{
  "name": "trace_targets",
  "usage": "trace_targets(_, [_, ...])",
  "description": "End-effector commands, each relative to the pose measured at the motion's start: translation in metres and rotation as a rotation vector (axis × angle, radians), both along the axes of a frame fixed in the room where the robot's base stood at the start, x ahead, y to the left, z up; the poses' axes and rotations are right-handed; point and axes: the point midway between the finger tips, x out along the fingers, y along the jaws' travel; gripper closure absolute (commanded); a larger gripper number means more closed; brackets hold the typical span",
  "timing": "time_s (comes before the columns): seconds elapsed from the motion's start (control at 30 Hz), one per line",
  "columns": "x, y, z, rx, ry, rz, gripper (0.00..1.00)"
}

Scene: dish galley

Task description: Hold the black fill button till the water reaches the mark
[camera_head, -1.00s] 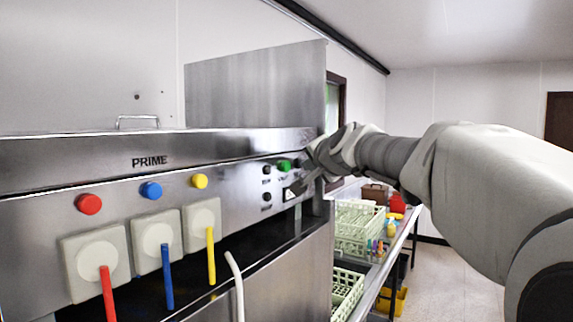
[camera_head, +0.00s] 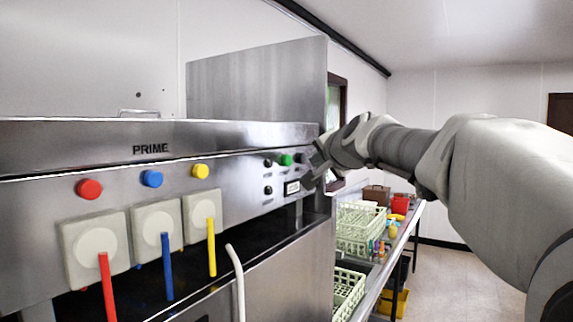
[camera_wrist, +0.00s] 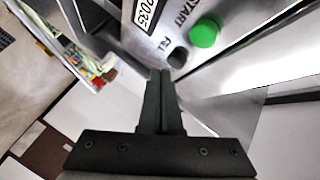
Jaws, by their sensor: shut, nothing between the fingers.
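The black fill button (camera_wrist: 178,57) shows in the wrist view beside its FILL label, just below and left of the green START button (camera_wrist: 205,32). My gripper (camera_wrist: 160,75) is shut and empty, its fingertips close to the fill button; I cannot tell whether they touch it. In the head view my gripper (camera_head: 312,172) is at the panel's right end, right of the green button (camera_head: 285,160), and hides that part of the panel. A small display (camera_head: 292,187) sits below; in the wrist view it shows digits ending in 35. No water or mark is visible.
Two other black buttons (camera_head: 268,190) lie left of the display. Red (camera_head: 89,189), blue (camera_head: 151,179) and yellow (camera_head: 200,171) prime buttons line the panel, with coloured tubes below. Pale green racks (camera_head: 360,222) stand on a counter beyond. The floor at right is clear.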

Motion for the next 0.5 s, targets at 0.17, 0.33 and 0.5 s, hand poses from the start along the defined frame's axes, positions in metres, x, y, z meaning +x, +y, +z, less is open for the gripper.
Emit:
trace_targets(0.17, [0.000,0.000,0.001,0.000,-0.001,-0.001,1.00])
trace_targets(0.33, [-0.002,-0.005,-0.001,0.000,-0.002,-0.002,1.00])
trace_targets(0.5, [-0.012,-0.019,-0.004,0.000,-0.003,-0.004,1.00])
